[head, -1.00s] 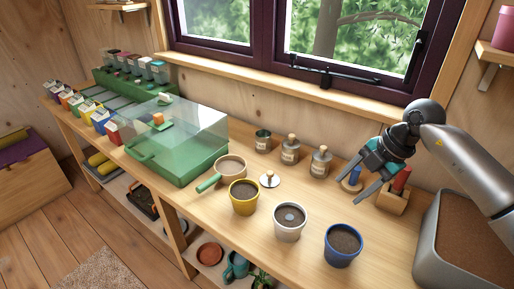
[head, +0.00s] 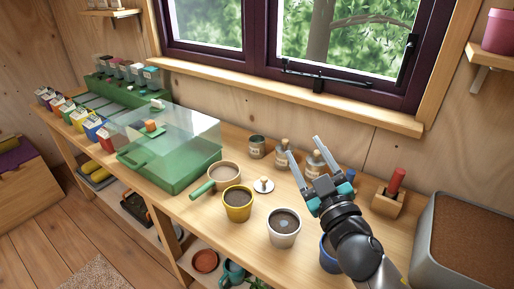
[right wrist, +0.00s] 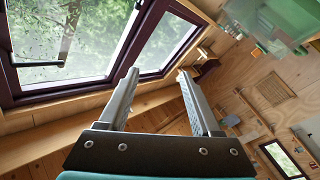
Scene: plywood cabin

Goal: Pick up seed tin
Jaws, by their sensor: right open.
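A small dark tin (head: 257,147) with a pale label stands upright on the bench near the wall, right of the clear-lidded green box. It looks like the seed tin. My right gripper (head: 303,146) is open and empty, right of the tin and apart from it. Its fingers point toward the window and partly cover two corked bottles. In the right wrist view the two fingers of my gripper (right wrist: 158,75) are spread with nothing between them. I cannot make out the tin there. My left gripper is not in view.
Corked bottles (head: 282,155) stand just right of the tin. The green box (head: 178,165) is to its left. A sieve (head: 224,174), a yellow pot (head: 238,203) and a white pot (head: 284,227) stand in front. A wooden block (head: 387,203) with a red handle is on the right.

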